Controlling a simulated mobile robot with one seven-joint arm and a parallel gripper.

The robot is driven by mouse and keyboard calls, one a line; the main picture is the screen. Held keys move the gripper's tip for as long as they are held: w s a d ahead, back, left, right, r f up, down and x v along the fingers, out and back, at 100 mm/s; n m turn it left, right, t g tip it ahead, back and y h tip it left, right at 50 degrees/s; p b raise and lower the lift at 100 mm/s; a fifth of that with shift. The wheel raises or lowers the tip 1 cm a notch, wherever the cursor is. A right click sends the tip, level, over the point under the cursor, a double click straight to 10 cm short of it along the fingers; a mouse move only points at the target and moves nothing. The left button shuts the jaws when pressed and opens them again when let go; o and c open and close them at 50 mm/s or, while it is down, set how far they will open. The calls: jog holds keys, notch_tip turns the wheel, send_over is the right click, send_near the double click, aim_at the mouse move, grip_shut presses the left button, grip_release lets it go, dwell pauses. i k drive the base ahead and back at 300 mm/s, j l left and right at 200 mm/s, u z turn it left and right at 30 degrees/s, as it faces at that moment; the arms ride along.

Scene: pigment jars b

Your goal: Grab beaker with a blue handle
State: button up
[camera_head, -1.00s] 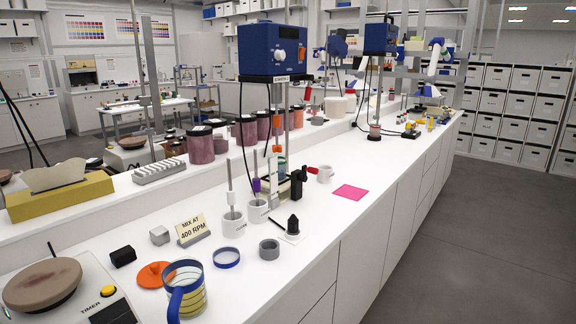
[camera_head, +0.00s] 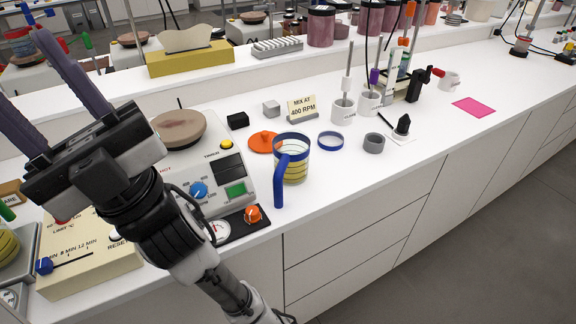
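The beaker (camera_head: 297,169) is clear with a blue rim, yellow bands and a long blue handle (camera_head: 280,180) on its left, facing the counter's front edge. It stands upright on the white counter, just right of the hotplate device. My gripper (camera_head: 24,88) is at the upper left, raised above the counter and well to the left of the beaker. Its two long dark fingers point up and left and are spread apart, with nothing between them. The fingertips are near the left picture edge.
A hotplate (camera_head: 198,165) with a brown disc stands left of the beaker. An orange lid (camera_head: 263,142), a blue ring (camera_head: 331,141) and a grey ring (camera_head: 374,143) lie nearby. A timer box (camera_head: 85,250) sits at lower left.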

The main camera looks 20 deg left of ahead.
aim_at(290, 149)
jog(key=i+j+u, duration=0.1)
jog(key=u, duration=0.25)
jog(key=i+u, duration=0.2)
jog(key=u, duration=0.15)
jog(key=i+u, duration=0.15)
jog(key=u, duration=0.2)
